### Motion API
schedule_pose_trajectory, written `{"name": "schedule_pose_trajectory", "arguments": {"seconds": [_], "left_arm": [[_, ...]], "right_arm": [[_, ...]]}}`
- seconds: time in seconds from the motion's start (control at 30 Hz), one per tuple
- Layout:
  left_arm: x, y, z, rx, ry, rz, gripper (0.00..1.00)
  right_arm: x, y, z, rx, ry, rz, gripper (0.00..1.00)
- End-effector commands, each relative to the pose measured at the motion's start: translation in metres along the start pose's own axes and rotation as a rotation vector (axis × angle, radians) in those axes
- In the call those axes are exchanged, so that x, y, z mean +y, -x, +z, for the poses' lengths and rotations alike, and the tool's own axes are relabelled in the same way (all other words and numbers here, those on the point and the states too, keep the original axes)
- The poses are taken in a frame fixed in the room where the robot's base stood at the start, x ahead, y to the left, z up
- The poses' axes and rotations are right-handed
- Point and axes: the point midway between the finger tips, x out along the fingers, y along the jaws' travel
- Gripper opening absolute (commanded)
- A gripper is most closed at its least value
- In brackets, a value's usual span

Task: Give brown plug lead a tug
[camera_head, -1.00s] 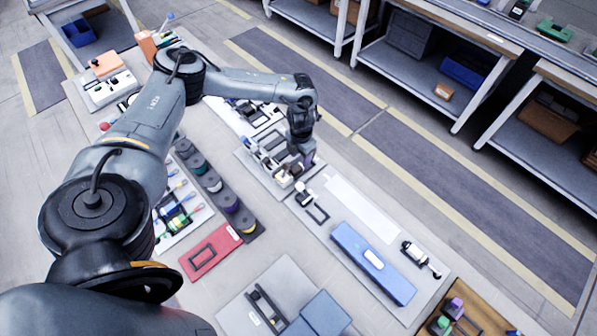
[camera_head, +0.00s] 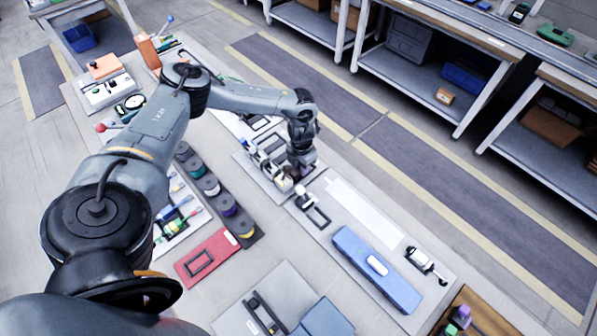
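My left arm reaches across the bench from the left. My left gripper (camera_head: 297,172) points down over a grey fixture panel (camera_head: 250,168) near the middle of the bench. Its fingers are dark and small, and I cannot tell whether they are open or shut. Small pale and dark plug-like parts (camera_head: 284,183) stand in a row on the panel, just left of and below the gripper. I cannot make out which is the brown plug or its lead; the gripper may hide it. My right gripper is not in view.
A holder with a white-topped part (camera_head: 302,191) stands close to the gripper's lower right. A long blue case (camera_head: 350,245) lies further right. A row of spools (camera_head: 208,184) and a red tray (camera_head: 190,268) lie left. A white strip (camera_head: 365,213) is bare.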

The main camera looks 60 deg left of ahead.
Motion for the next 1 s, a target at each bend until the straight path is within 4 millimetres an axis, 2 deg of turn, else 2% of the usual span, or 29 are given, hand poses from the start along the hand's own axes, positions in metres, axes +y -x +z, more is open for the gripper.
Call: {"name": "schedule_pose_trajectory", "arguments": {"seconds": [0.03, 0.13, 1.0], "left_arm": [[-0.0001, 0.0001, 0.0001, 0.0, 0.0, 0.0, 0.16], [-0.0001, 0.0001, 0.0001, 0.0, 0.0, 0.0, 0.01], [0.0008, -0.0002, 0.004, -0.005, 0.002, 0.002, 0.0]], "right_arm": [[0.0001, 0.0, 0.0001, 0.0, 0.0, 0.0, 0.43], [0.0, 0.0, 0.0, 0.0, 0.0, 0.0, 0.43], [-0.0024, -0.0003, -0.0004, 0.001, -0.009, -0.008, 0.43]]}}
